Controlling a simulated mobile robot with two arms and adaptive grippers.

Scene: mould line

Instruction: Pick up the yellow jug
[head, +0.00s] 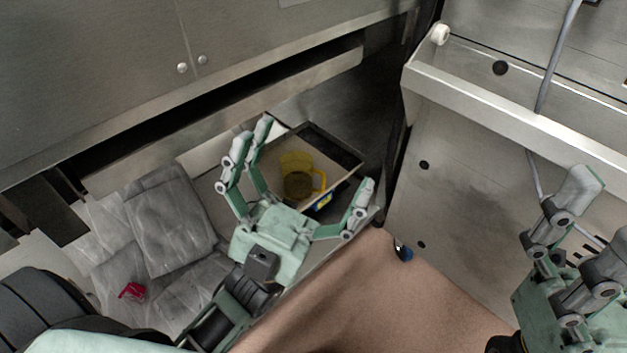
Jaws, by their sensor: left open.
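The yellow jug (290,165) is see-through, with its handle on its right side. It stands in a shallow dark-edged tray (338,148) in the middle of the head view. My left gripper (302,172) is open, its fingers spread to the left and right of the jug in the picture. I cannot tell its exact distance from the jug, and no finger is seen closed on it. My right gripper (572,245) is at the right edge, partly cut off, and I cannot tell how far its fingers are apart.
Grey wrapped packs (168,215) lie on the left, with a small red item (132,291) near them. A metal machine panel (130,70) overhangs the back left. A metal frame (500,100) stands at the right. A small dark-blue item (402,250) lies by the brown surface (400,305).

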